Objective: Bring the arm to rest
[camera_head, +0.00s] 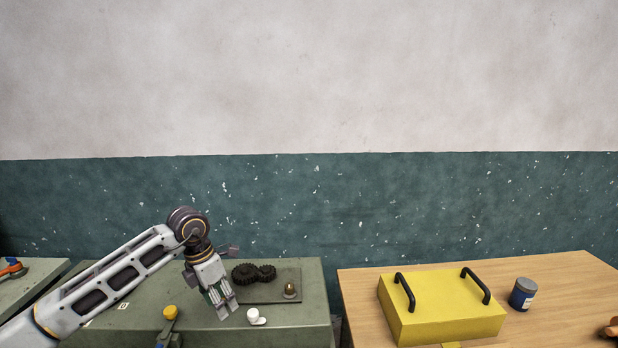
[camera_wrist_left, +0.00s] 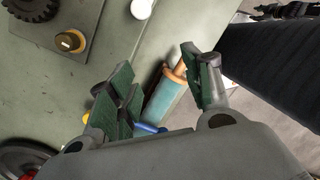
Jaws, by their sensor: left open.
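My left arm (camera_head: 110,282) comes in from the left over the grey-green table, bent at the elbow. Its gripper (camera_head: 226,309) points down near the table's front part, just left of a small white item. In the left wrist view, the fingers with green pads stand apart, so the gripper (camera_wrist_left: 163,85) is open. A teal cylinder with an orange band (camera_wrist_left: 168,98) shows between and beyond the fingers; I cannot tell how far below them it lies. No object is held. My right gripper is not in view.
A white item (camera_head: 256,317) and a yellow-topped tool (camera_head: 170,312) are nearby. The wooden table (camera_head: 545,268) holds a yellow box (camera_head: 445,310) with black handles and a jar (camera_head: 523,294).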

